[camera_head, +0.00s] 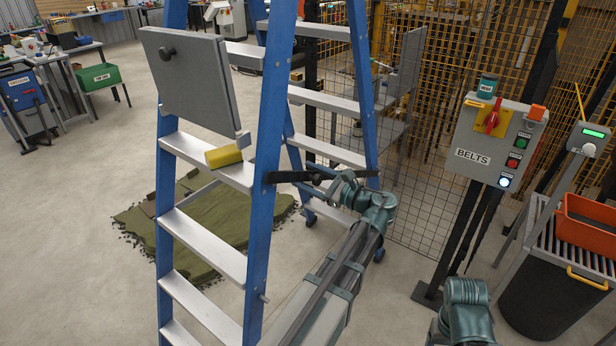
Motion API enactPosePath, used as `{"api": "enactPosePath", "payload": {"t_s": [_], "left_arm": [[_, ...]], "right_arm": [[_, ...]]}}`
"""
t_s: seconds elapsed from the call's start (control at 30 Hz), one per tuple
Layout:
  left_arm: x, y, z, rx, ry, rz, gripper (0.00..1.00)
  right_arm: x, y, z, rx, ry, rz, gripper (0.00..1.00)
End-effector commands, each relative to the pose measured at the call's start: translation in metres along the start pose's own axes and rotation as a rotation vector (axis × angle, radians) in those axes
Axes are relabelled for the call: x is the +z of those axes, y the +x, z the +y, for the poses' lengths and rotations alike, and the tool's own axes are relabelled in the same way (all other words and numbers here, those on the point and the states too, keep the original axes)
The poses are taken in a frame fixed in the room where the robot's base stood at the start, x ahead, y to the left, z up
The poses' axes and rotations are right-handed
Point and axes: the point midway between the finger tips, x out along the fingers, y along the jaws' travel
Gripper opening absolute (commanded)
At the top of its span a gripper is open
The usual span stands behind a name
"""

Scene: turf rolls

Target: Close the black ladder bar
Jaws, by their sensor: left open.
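A blue stepladder (268,150) with pale treads stands left of centre, its front and rear legs spread. The black ladder bar (291,176) runs roughly level from the front leg to the rear leg. My left gripper (322,184) is open at the middle of the bar, close to it. I cannot tell whether the fingers touch the bar or go around it, as the gripper hides part of it. Part of my right arm shows at the bottom right, but its gripper cannot be made out.
A yellow sponge-like block (224,157) lies on a ladder tread beside the grey top panel (190,85). A green turf piece (215,235) lies beneath. A BELTS control box (490,140) and a black bin with an orange crate (590,225) stand right. Mesh fence (425,190) is behind.

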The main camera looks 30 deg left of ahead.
Motion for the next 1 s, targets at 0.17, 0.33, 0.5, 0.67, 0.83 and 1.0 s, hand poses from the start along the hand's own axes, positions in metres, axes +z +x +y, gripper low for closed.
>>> {"api": "enactPosePath", "payload": {"t_s": [0.17,0.33,0.5,0.67,0.83,1.0], "left_arm": [[0.0000,0.0000,0.0000,0.000,0.000,0.000,0.70],[0.0000,-0.0002,0.0000,0.000,0.000,0.000,0.40],[0.0001,-0.0003,0.0000,0.000,0.001,0.000,0.09],[0.0001,-0.0003,0.0000,0.000,0.001,0.000,0.00],[-0.0002,-0.0003,0.0004,0.000,0.002,0.000,0.00],[-0.0071,-0.0004,0.0081,0.000,-0.009,-0.001,0.00]], "right_arm": [[0.0000,0.0000,0.0000,0.000,0.000,0.000,0.70],[0.0000,0.0000,0.0000,0.000,0.000,0.000,0.70],[0.0000,0.0000,0.0000,0.000,0.000,0.000,0.70],[0.0000,0.0000,0.0000,0.000,0.000,0.000,0.70],[0.0000,0.0004,0.0000,0.000,0.000,0.000,0.70],[-0.0006,0.0099,-0.0010,0.000,0.000,0.000,0.70]]}}
